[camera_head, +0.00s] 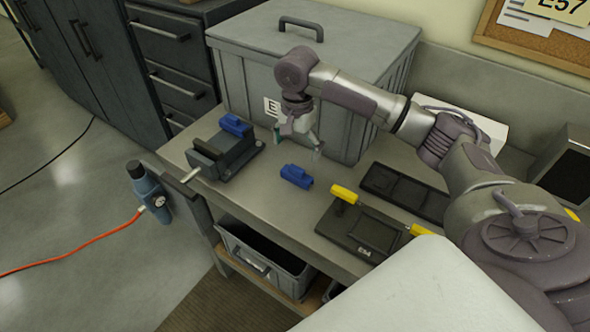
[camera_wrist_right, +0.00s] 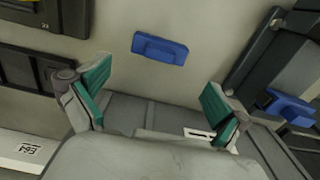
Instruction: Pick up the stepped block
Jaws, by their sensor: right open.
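A blue stepped block (camera_head: 296,176) lies on the grey bench top, in the open space between the vise and the dark plate with yellow handles. It also shows in the right wrist view (camera_wrist_right: 160,48), above and between the fingers. A second blue block (camera_head: 236,125) sits on the dark vise (camera_head: 226,152); it shows at the right edge of the wrist view (camera_wrist_right: 290,108). My right gripper (camera_head: 298,146) is above the bench, behind the loose block and apart from it. Its teal-padded fingers (camera_wrist_right: 156,98) are spread wide with nothing between them. My left gripper is not in view.
A large grey lidded bin (camera_head: 340,115) stands behind my right gripper. The dark plate (camera_head: 362,232) with yellow handles and a dark compartment tray (camera_head: 403,192) lie right of the block. A blue bottle-like device (camera_head: 148,190) with an orange hose is at the bench's left side.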

